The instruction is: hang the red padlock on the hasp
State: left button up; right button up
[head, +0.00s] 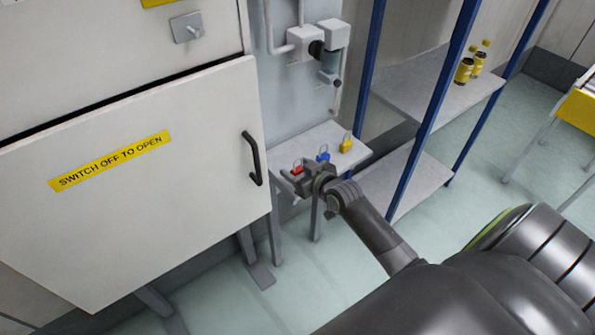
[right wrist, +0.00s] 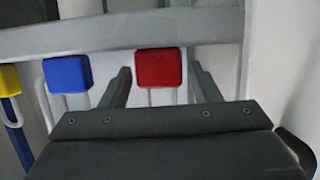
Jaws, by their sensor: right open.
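The red padlock (head: 297,170) stands at the left of a row of padlocks on a small grey shelf (head: 312,143) beside the cabinet. My right gripper (head: 297,178) is at the shelf's front edge, close to the red padlock and partly covering it. In the right wrist view the red padlock (right wrist: 160,68) shows between the two spread fingers (right wrist: 163,82), with a gap on each side. The jaws are open. A grey plate with a peg (head: 187,28) is on the upper cabinet; I cannot tell whether it is the hasp. My left gripper is not in view.
A blue padlock (head: 323,157) stands next to the red one, with a yellow padlock (head: 346,146) beyond it. The cabinet door (head: 130,210) with its black handle (head: 252,158) is left of the gripper. A blue rack post (head: 433,110) rises to the right.

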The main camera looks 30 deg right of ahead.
jog(key=c, duration=0.8)
jog(key=shift+s+r+p, duration=0.1)
jog(key=shift+r+p, duration=2.4)
jog(key=shift+r, duration=0.05)
jog(key=shift+c, duration=0.2)
jog(key=shift+s+d+p, duration=0.2)
jog(key=shift+s+p, duration=0.55)
jog(key=shift+s, duration=1.75)
jog(key=shift+s+d, duration=0.15)
jog(key=shift+s, duration=2.35)
